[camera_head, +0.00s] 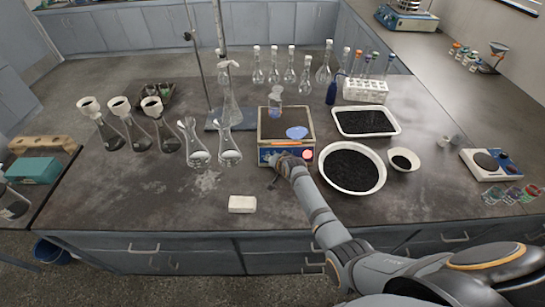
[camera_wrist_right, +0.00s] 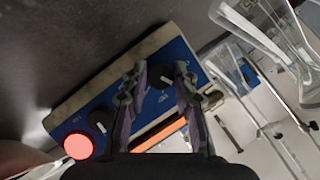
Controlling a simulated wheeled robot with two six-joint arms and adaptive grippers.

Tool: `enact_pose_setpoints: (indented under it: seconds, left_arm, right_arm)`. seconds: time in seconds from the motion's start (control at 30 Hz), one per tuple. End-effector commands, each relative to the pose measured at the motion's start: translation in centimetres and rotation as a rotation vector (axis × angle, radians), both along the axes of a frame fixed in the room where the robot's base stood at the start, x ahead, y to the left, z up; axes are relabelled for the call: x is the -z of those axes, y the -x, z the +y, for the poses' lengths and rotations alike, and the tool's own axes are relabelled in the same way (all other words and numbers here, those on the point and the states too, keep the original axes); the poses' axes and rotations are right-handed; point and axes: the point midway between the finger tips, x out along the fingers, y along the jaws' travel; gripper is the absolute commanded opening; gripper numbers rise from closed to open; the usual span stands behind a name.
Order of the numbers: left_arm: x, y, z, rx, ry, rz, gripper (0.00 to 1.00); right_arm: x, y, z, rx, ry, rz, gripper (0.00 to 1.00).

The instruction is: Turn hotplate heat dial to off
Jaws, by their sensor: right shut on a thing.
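The hotplate (camera_head: 270,130) stands on the bench in the head view, with a blue front panel and a glowing red light (camera_head: 308,154) at its right end. In the wrist view the blue panel (camera_wrist_right: 125,82) shows an orange strip, the red light (camera_wrist_right: 78,146) and two dark dials. One dial (camera_wrist_right: 98,121) is near the red light and free. The other dial (camera_wrist_right: 160,76) is between the fingertips of my right gripper (camera_wrist_right: 160,74), which is shut on it. I cannot read which dial is for heat. My left gripper is not in view.
A small glass vessel (camera_head: 276,100) and a blue disc (camera_head: 297,132) are on the hotplate's top. Flasks (camera_head: 229,149) stand to its left. A round pan of black grains (camera_head: 352,168) is close on its right. A white block (camera_head: 242,204) lies in front.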

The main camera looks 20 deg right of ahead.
Motion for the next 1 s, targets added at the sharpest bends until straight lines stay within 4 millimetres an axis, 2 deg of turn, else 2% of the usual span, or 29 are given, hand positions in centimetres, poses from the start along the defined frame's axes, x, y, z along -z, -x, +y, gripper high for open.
enact_pose_setpoints:
  seconds: [0.1, 0.33, 0.7, 1.0]
  left_arm:
    - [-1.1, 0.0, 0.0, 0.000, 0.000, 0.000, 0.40]
    - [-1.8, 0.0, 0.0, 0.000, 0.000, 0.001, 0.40]
    - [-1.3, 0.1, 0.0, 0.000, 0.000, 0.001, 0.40]
    - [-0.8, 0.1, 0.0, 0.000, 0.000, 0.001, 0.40]
  right_arm:
    - [-0.3, 0.0, 0.2, -0.041, 0.095, 0.029, 0.00]
    - [-0.2, -0.1, 0.3, -0.122, 0.290, 0.084, 0.00]
    - [0.0, -0.1, 0.4, -0.239, 0.572, 0.164, 0.00]
    - [0.0, -0.2, 0.4, -0.297, 0.714, 0.206, 0.00]
